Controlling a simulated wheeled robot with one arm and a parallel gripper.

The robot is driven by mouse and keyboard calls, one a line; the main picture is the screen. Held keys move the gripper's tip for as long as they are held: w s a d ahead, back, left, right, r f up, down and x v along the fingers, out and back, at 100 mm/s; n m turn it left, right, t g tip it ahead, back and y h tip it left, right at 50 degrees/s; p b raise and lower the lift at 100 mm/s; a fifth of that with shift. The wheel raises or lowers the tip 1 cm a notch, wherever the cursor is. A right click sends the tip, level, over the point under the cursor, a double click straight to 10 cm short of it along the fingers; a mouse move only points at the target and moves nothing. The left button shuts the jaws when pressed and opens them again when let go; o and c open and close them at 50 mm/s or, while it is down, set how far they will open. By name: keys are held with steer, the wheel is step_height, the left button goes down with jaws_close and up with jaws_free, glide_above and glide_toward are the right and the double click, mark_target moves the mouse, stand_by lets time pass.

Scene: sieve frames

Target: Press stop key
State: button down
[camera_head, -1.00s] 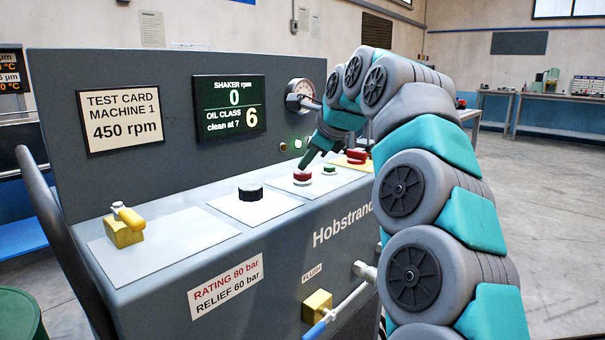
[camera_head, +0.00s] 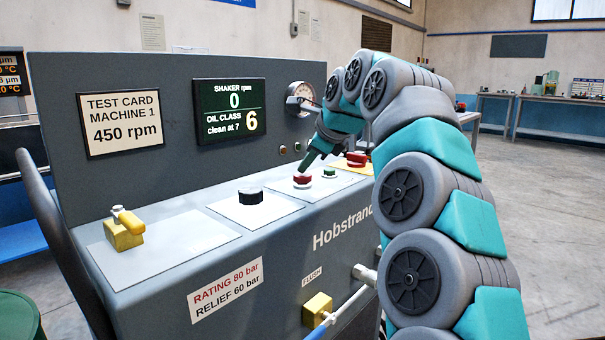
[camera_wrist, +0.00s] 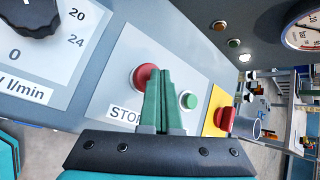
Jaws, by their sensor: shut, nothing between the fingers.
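The red stop key (camera_head: 302,181) sits on a pale plate on the machine's sloped panel. In the wrist view the red key (camera_wrist: 141,79) stands above a partly hidden "STOP" label (camera_wrist: 122,113). My gripper (camera_head: 300,170) is shut and empty, its green fingers pointing down. The fingertips appear to touch the top of the red key. In the wrist view my gripper (camera_wrist: 164,75) covers the key's right edge.
A green button (camera_head: 329,171) is close beside the red key. A red knob (camera_head: 356,158) on a yellow plate is further right, a black dial (camera_head: 250,194) left. The display (camera_head: 229,109) reads 0 rpm, oil class 6.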

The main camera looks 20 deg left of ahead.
mark_target(306, 176)
steer(key=shift+r, duration=0.55)
steer(key=shift+r+p, duration=0.1)
steer(key=shift+p, duration=0.25)
step_height(306, 176, up, 5)
steer(key=p, duration=0.4)
stand_by(0.4)
